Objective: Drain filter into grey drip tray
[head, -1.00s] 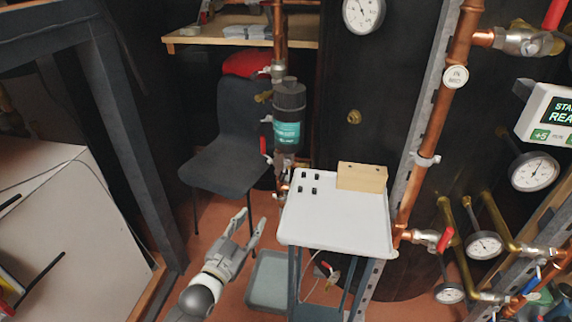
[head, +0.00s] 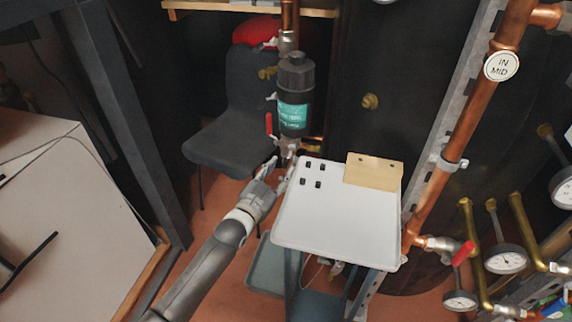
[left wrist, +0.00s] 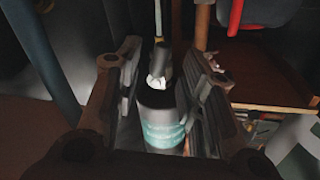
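The filter (head: 296,82) is a dark upright canister with a teal label, fixed in the copper pipe in front of the chair. Its valve fittings (head: 290,148) show just below it. My left gripper (head: 278,174) is just below and left of these fittings. In the left wrist view the fingers (left wrist: 165,85) are apart, with the filter (left wrist: 162,128) showing between them. I cannot tell whether a finger touches a fitting. The grey drip tray (head: 262,284) lies low near the floor, below my left arm and partly hidden by the trolley. My right gripper is out of view.
A white-topped trolley (head: 335,228) with small black parts and a wooden block (head: 374,170) stands right of my left gripper. A dark chair (head: 228,140) is behind the filter. Copper pipes with gauges (head: 505,258) fill the right side.

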